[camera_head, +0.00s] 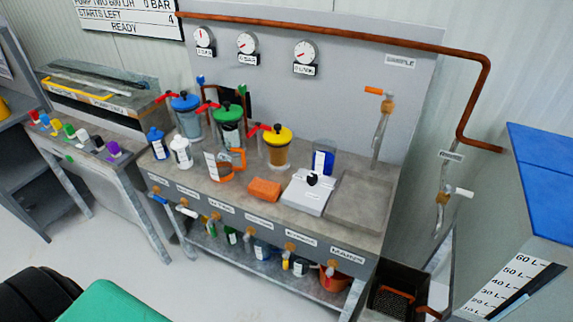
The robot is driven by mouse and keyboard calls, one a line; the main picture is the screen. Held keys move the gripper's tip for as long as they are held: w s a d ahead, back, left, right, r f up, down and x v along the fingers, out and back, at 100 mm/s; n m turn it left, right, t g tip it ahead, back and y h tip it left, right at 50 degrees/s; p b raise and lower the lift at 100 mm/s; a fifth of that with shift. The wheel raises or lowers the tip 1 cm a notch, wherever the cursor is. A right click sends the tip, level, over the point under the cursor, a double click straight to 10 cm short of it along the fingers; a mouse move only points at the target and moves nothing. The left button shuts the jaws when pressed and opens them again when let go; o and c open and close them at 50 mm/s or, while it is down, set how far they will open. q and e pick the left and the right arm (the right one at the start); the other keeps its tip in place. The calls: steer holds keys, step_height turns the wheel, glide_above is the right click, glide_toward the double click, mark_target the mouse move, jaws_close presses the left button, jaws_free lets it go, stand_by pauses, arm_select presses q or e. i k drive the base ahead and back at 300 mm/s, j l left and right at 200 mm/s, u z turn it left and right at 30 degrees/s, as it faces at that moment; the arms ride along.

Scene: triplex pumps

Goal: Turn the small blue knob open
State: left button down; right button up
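A small blue knob (200,79) stands on the thin piping behind the blue-lidded canister (188,118), against the back panel. Whether it is open or closed is too small to tell. Another small blue piece (44,120) sits in a row of coloured pieces on the left bench. A blue lever handle (158,198) is on the leftmost valve below the front edge of the main bench. Neither of my grippers is in view.
The main bench (345,205) carries green-lidded (229,122) and yellow-lidded (278,148) canisters, bottles, an orange block (264,190) and a white scale (306,192). Red levers project near the canisters. A blue-topped tank (541,170) stands at right.

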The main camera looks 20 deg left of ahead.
mark_target(201, 80)
steer(key=u, duration=1.35)
steer(key=i+j+z, duration=0.1)
steer(key=z, duration=0.3)
steer(key=i+j+z, duration=0.1)
steer(key=z, duration=0.3)
steer(key=i+j+z, duration=0.1)
steer(key=z, duration=0.25)
